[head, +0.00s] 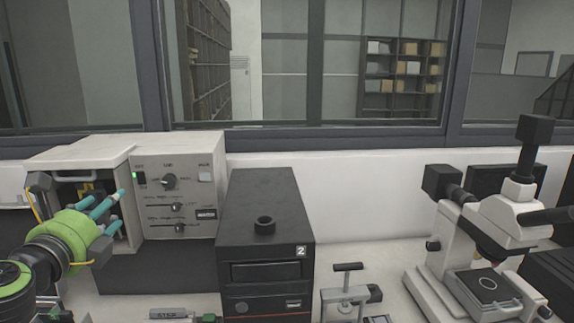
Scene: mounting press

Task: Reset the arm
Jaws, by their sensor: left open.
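My left gripper (107,222) comes in from the left, green at the body with teal fingers. It is open, and its fingers are spread in front of the beige mounting press (172,190). No object shows between the fingers. The press has an open bay on its left side, partly hidden behind my gripper, and a panel with a green light, knobs and sliders. My right gripper is not in view.
A black box marked 2 (265,225) with a small black ring on top stands right of the press. A small clamp-like stand (347,291) is at the front. A white microscope (485,240) stands at the right. Bench between the clamp-like stand and microscope is mostly clear.

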